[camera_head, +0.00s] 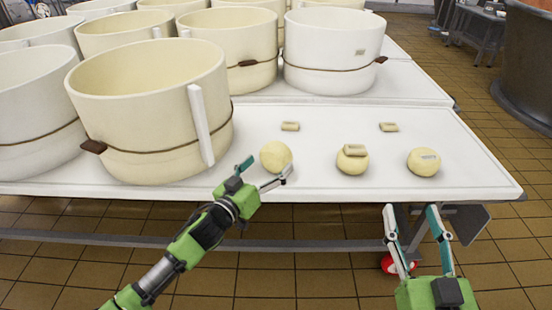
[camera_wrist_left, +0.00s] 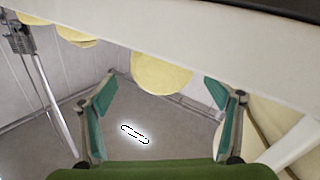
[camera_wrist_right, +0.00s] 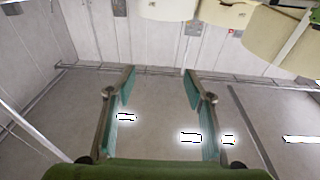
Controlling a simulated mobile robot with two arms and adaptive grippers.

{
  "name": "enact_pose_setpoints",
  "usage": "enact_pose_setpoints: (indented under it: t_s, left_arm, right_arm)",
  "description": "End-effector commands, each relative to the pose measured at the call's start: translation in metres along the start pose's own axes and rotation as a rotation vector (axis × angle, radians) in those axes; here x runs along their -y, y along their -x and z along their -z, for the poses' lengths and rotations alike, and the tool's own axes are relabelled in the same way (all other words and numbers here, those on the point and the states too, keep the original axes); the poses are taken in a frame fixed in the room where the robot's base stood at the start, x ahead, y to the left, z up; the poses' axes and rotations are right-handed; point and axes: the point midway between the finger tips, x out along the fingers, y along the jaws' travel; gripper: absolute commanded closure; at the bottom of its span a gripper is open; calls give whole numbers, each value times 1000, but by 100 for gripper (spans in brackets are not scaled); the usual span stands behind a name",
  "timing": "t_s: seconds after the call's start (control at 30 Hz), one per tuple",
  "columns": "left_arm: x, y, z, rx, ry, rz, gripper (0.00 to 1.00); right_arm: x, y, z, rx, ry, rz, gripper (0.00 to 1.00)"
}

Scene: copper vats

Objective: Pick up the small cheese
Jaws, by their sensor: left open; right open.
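A small round yellow cheese (camera_head: 276,157) sits at the left of a row of three on the white table (camera_head: 320,188). The other cheeses are the middle one (camera_head: 350,164) and the right one (camera_head: 424,166). My left gripper (camera_head: 266,168) is open and empty at the near side of the left cheese. In the left wrist view that cheese (camera_wrist_left: 160,72) shows between and beyond the open fingers; I cannot tell whether they touch it. My right gripper (camera_head: 411,208) is open and empty in front of the table's near edge, below the right cheese.
Large cream vats crowd the left and back, the nearest one (camera_head: 150,110) left of the left cheese. Small pale blocks lie behind the cheeses, at left (camera_head: 290,126) and right (camera_head: 389,127). A block (camera_head: 355,150) rests on the middle cheese. Bare table lies between the cheeses.

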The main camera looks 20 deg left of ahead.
Motion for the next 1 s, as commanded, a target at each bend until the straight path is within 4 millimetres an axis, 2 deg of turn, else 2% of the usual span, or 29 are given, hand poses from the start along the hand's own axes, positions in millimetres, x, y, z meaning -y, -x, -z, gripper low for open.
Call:
enact_pose_setpoints:
  t_s: [0.3,0.4,0.53,0.73,0.77,0.93,1.0]
  left_arm:
    - [5,-35,2,-2,-1,0,17]
    - [5,-42,2,-1,0,0,17]
    - [5,-46,2,0,0,0,17]
    - [4,-46,3,0,0,0,17]
    - [4,-46,3,0,0,0,22]
    - [4,-46,3,0,0,0,66]
    - [4,-46,5,-4,0,-2,75]
  right_arm:
    - [7,6,58,-291,-9,15,52]
    - [9,10,71,-348,-12,18,52]
    - [9,12,78,-381,-13,19,52]
    - [9,12,78,-382,-13,20,52]
    - [9,12,78,-382,-13,19,52]
    - [9,12,78,-381,-13,19,52]
    - [9,12,78,-381,-13,19,52]
